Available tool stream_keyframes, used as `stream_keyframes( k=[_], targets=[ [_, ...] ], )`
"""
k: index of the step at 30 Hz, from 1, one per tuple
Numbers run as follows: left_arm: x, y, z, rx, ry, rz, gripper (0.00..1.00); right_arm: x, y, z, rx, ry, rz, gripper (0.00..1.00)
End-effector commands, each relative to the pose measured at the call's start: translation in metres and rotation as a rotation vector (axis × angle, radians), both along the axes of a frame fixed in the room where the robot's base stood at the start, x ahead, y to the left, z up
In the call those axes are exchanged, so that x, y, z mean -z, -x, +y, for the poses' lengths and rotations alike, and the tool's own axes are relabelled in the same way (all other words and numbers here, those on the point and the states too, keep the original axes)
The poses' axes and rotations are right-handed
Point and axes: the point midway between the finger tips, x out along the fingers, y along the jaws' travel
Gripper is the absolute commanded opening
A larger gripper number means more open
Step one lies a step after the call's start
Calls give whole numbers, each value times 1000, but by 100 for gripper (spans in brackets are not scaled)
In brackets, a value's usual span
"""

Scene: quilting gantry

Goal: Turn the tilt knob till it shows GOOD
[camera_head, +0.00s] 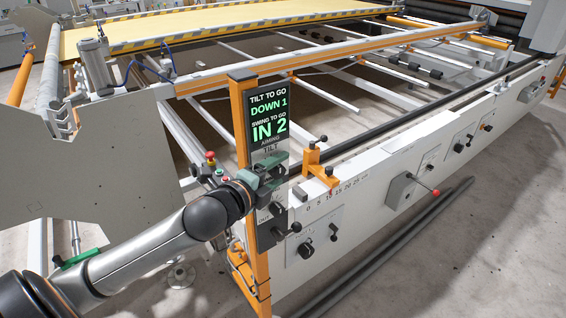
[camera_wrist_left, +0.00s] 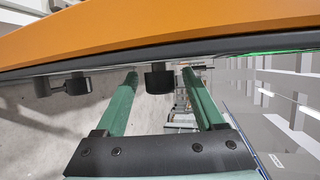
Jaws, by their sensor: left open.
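The display panel (camera_head: 268,115) on the orange post reads "TILT TO GO DOWN 1" and "SWING TO GO IN 2". A TILT label shows below this, just above my left gripper (camera_head: 277,170). The tilt knob is mostly hidden by the gripper in the head view. In the left wrist view a black knob (camera_wrist_left: 158,80), apparently the tilt knob, sits between the green fingertips of the left gripper (camera_wrist_left: 160,74). The fingers are open, with a gap showing on each side of the knob. My right gripper is not in view.
More black knobs (camera_wrist_left: 78,84) sit along the panel, and a handle (camera_head: 295,228) juts out low on it. An orange bracket (camera_head: 316,158) and the white machine rail (camera_head: 360,165) stand to the right. A red-topped button (camera_head: 210,156) is left of the post.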

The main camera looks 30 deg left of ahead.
Motion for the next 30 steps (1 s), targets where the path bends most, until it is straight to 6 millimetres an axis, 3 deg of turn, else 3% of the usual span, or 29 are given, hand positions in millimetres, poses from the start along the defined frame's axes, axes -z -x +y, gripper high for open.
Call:
stream_keyframes(
  k=[12, 30],
  targets=[
    [1, 1, -1, 0, 1, 0, 69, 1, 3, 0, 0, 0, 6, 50],
    [1, 1, -1, 0, 0, 1, 1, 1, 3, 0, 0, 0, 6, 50]
  ],
)
